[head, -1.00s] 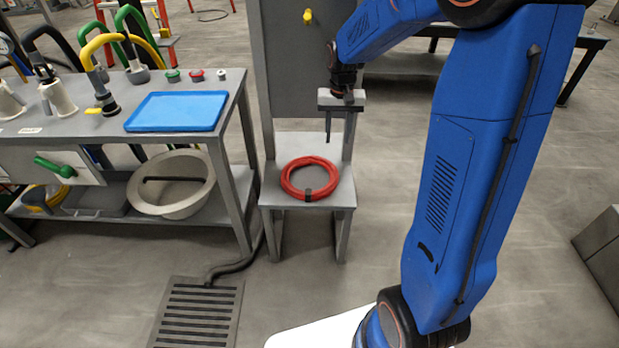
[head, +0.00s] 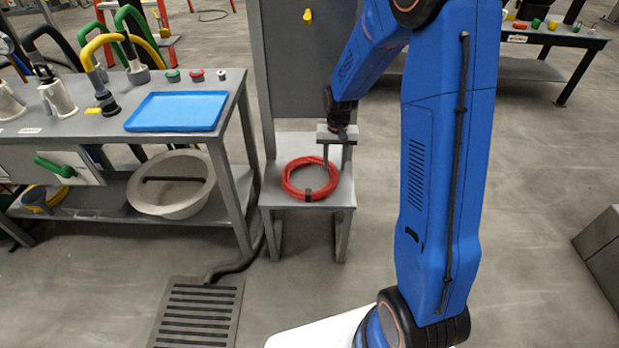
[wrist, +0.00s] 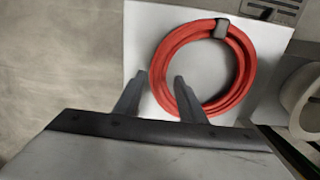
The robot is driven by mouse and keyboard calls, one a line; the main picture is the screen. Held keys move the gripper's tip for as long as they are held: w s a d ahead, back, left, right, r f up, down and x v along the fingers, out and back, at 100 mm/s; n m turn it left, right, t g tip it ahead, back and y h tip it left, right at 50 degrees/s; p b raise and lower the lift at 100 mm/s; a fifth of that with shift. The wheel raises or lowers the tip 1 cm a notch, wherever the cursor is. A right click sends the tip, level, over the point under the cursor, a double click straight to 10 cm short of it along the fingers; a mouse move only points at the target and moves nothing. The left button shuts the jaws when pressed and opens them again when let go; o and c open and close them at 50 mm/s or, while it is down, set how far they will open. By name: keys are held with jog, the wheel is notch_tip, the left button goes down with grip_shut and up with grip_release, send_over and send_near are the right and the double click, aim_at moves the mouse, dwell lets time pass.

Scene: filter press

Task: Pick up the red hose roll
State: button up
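The red hose roll (head: 293,190) lies flat as a ring on the grey seat-like shelf (head: 285,145), with a black band on its near side. It also shows in the wrist view (wrist: 244,82), with the band at the top. My gripper (head: 335,165) is above the right part of the roll, pointing down. I cannot tell how far the tips are above the hose.
A grey bench (head: 238,105) stands left of the shelf, with a blue tray (head: 176,111) on top and a pale basin (head: 190,205) below. A tall grey panel (head: 300,60) rises behind the shelf. A floor grate (head: 198,315) lies in front.

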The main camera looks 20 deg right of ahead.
aim_at(334, 174)
jog(key=shift+s+d+f, duration=0.1)
jog(key=shift+d+f, duration=0.05)
jog(key=shift+f, duration=2.65)
grip_shut()
